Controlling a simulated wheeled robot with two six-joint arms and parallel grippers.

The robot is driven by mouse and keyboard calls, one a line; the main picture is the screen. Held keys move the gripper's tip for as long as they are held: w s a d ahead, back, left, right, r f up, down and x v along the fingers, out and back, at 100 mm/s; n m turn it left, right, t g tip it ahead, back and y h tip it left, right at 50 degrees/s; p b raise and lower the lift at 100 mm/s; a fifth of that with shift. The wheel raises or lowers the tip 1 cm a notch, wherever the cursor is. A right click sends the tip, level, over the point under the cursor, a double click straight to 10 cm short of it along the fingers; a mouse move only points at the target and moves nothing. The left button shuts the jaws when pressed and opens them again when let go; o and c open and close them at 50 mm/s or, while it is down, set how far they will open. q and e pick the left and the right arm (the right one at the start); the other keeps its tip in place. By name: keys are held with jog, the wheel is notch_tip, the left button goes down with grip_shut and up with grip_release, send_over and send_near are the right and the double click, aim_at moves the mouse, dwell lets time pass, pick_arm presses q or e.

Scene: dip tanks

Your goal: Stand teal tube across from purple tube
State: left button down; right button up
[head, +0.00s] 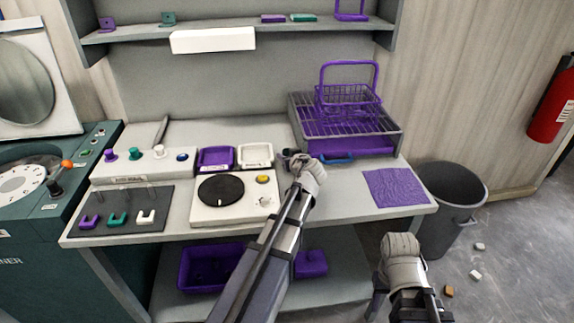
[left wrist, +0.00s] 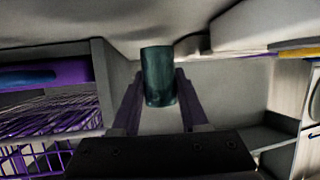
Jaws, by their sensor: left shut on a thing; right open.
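My left gripper (head: 290,156) is shut on a dark teal tube (left wrist: 158,76), seen upright between the fingers in the left wrist view. In the head view the gripper hovers near the bench's middle, beside the wire-topped purple tray, and the tube is hardly distinguishable there. A small purple-topped piece (head: 110,154) stands at the bench's left in a row with teal, white and blue ones; I cannot tell whether it is the purple tube. My right gripper (head: 402,244) is low in front of the bench, right of the left arm, holding nothing visible.
A white device with a black disc (head: 221,190) sits left of my left gripper. Purple (head: 217,158) and white (head: 255,155) trays are behind it. A purple wire basket (head: 348,103) stands on the rack at right. A purple cloth (head: 394,187) lies near the bench's right edge.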

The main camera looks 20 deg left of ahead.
pick_arm(q)
jog(key=shift+f+b, duration=0.35)
jog(key=shift+f, duration=0.5)
jog(key=shift+f, duration=0.15)
jog(key=c, duration=0.7)
grip_release()
jog(key=shift+r, duration=0.2)
